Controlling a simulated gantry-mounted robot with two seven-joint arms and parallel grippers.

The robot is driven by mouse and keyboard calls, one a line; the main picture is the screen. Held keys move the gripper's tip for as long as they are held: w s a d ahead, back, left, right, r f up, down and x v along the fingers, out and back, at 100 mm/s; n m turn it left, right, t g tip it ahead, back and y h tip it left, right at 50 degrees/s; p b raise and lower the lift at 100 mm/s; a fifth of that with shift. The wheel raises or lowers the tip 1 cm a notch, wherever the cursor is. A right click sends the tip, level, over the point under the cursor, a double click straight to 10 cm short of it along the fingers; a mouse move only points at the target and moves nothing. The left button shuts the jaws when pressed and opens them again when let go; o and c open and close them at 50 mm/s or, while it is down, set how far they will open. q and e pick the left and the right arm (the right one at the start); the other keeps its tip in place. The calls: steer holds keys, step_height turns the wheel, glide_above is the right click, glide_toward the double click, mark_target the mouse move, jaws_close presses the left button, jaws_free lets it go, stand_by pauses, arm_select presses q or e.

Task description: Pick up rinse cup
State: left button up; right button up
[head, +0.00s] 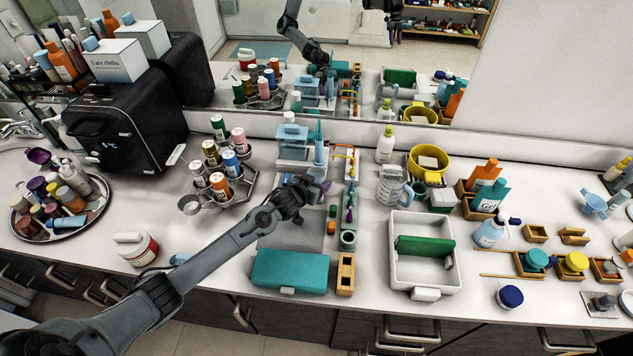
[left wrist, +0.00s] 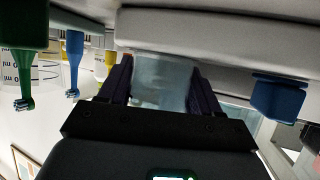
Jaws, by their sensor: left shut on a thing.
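My left gripper (head: 318,188) is over the middle of the counter, by the narrow organizer strip. In the left wrist view its two dark fingers (left wrist: 160,88) are shut on the sides of a translucent, pale blue-grey rinse cup (left wrist: 158,75). The cup's upper end meets or passes behind a pale grey edge in that view; I cannot tell whether they touch. In the head view the gripper hides most or all of the cup. My right gripper is not in view.
A teal case (head: 290,270) lies in front of the gripper. A clear pitcher (head: 393,188) and a white tray (head: 452,275) stand to the right. Bottles in a rack (head: 222,165) stand left. In the left wrist view, green (left wrist: 25,60) and blue (left wrist: 74,60) toothbrushes are close by.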

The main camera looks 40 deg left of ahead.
mark_target(321, 170)
arm_select(q)
steer(key=shift+r, duration=0.1)
steer(key=shift+r, duration=0.85)
step_height(321, 170, up, 2)
steer(key=shift+r, duration=0.25)
steer(key=d+r, duration=0.6)
steer(key=d, duration=0.5)
steer(key=s+d+r+m+h, duration=0.1)
steer(key=s+d, duration=0.3)
steer(key=s, duration=0.5)
steer(key=s+d+m+h, duration=0.1)
steer(key=s+d, duration=0.4)
steer(key=s, duration=0.3)
steer(key=s+r+p, duration=0.3)
steer(key=r+p, duration=0.8)
steer(key=p, duration=0.9)
steer(key=shift+r, duration=0.4)
steer(key=shift+r, duration=0.1)
